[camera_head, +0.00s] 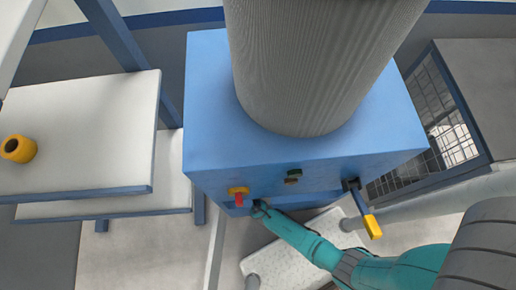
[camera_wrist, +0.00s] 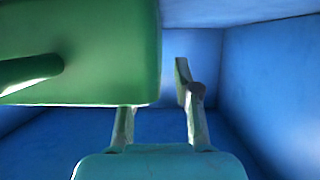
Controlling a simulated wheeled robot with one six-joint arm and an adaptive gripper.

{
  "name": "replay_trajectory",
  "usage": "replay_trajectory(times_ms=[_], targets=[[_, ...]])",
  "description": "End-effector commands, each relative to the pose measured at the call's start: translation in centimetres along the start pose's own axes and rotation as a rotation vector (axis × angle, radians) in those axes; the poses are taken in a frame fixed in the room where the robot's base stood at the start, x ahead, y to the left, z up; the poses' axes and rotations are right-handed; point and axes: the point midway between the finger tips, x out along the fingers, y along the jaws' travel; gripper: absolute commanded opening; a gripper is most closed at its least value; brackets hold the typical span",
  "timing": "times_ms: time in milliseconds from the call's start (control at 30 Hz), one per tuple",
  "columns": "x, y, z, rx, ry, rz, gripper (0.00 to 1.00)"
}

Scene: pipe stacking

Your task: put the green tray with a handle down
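The green tray (camera_wrist: 95,45) fills the upper left of the wrist view, close to the camera. Its rounded green handle (camera_wrist: 28,72) sticks out at the left edge. My gripper (camera_wrist: 160,75) has its fingers apart. The right finger stands clear of the tray, with a gap between them. The tray hides the upper part of the left finger, so contact there cannot be told. The handle is away from both fingers. In the head view my gripper (camera_head: 259,209) is at the lower front of the blue machine, and the tray cannot be seen.
Blue walls (camera_wrist: 275,80) surround the gripper in the wrist view. The blue machine (camera_head: 300,165) carries a wide grey column, a red-and-yellow button (camera_head: 239,196) and a yellow-ended lever (camera_head: 371,225). A white shelf (camera_head: 80,130) with a yellow pipe piece (camera_head: 19,148) stands left.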

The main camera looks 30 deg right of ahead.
Motion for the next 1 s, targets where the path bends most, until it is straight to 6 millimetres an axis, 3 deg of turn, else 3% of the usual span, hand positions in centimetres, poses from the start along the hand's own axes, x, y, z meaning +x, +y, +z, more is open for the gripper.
replay_trajectory(times_ms=[267, 1000], targets=[[-0.7, -0.1, -0.1, -0.001, 0.002, -0.002, 0.31], [-9.8, -0.1, 0.0, -0.001, 0.001, -0.004, 0.31]])
